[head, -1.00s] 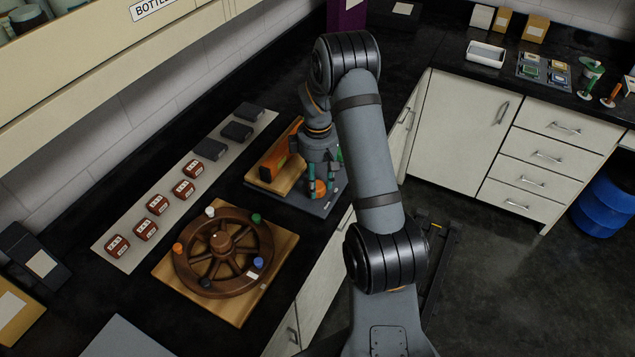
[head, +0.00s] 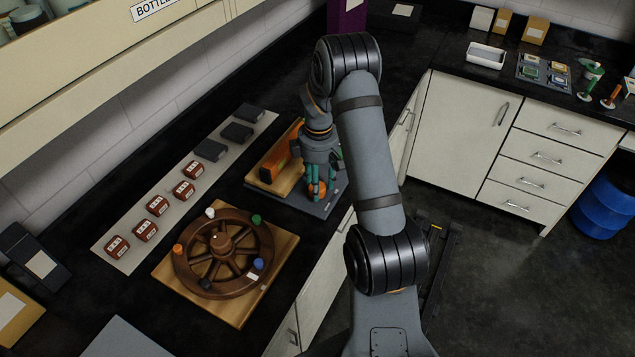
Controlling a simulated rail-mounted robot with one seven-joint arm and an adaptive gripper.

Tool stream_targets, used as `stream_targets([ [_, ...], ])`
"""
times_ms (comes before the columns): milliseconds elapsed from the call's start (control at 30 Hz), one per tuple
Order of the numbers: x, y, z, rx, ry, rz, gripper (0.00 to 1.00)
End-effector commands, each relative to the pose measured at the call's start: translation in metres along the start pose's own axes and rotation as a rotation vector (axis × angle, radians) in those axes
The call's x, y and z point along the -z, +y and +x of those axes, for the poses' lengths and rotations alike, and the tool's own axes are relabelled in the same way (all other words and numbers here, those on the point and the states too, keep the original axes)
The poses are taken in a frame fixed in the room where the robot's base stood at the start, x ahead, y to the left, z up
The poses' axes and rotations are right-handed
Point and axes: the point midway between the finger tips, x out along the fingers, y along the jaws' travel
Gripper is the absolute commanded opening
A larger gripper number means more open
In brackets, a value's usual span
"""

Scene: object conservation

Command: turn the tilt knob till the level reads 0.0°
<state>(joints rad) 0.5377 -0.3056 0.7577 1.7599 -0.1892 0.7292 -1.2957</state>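The orange tilt knob (head: 317,190) sits on a dark grey base plate (head: 322,209) on the bench. My gripper (head: 321,192) points down over it, with its teal fingers around the knob. The frame does not show clearly whether the fingers press on it. An orange level with a dark end (head: 281,167) lies along a wooden board (head: 258,161) just left of the gripper. Its reading is too small to see, and my arm hides part of the plate and the board's right side.
A brown spoked wheel (head: 223,250) with coloured pegs stands on a wooden base in front. Several red-brown blocks (head: 157,205) and dark blocks (head: 237,131) line a pale strip on the left. The bench's front edge runs close to the right of the knob.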

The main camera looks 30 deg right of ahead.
Motion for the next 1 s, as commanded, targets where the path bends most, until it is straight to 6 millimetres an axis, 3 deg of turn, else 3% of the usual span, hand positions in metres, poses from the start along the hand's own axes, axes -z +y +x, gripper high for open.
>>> stream_targets([
  [233, -0.002, -0.001, 0.001, 0.004, -0.002, 0.003, 0.54],
  [567, 0.0, 0.001, -0.002, -0.002, 0.001, 0.001, 0.55],
  [733, 0.001, 0.002, -0.024, -0.006, 0.003, 0.002, 0.55],
  [1000, 0.001, 0.002, -0.081, -0.006, 0.003, 0.002, 0.55],
])
